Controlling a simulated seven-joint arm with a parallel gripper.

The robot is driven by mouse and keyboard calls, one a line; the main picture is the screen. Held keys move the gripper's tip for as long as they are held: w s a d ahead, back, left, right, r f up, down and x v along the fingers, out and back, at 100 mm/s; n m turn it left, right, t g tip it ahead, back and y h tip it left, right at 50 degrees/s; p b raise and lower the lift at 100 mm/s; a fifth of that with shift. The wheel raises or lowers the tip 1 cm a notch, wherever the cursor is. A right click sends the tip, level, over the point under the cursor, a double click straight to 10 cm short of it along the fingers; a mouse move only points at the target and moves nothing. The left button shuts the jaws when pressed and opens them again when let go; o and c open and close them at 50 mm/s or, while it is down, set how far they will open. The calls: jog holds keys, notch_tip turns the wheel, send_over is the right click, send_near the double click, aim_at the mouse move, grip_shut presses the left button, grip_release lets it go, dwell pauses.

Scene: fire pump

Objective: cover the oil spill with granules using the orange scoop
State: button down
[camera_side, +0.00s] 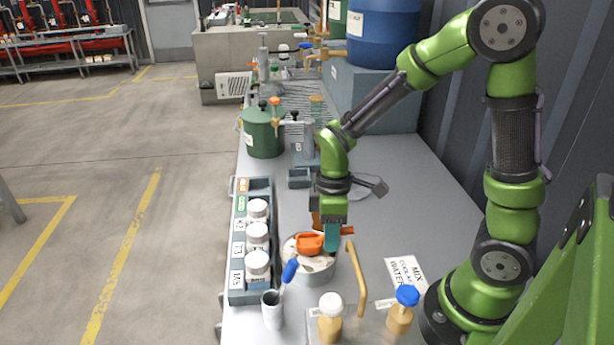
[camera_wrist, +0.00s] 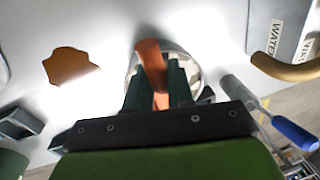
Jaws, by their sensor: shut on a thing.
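The orange scoop (camera_side: 309,243) is at the round metal tub (camera_side: 318,276) of pale granules (camera_side: 292,246), its bowl low over or in the granules. My gripper (camera_side: 331,236) is shut on the scoop's handle. In the wrist view the orange scoop (camera_wrist: 152,62) stands between the dark fingers of my gripper (camera_wrist: 157,85), with the tub's rim around it. The oil spill (camera_wrist: 70,66) is a flat brown patch on the pale bench, left of the tub in the wrist view. The fingers hide part of the tub.
A rack of white-lidded jars (camera_side: 238,285) stands left of the tub. A small grey box (camera_side: 299,178) and green canister (camera_side: 263,133) are behind.

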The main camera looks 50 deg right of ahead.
jog(key=shift+f, duration=0.5)
dwell(1.1)
jog(key=shift+r, duration=3.55)
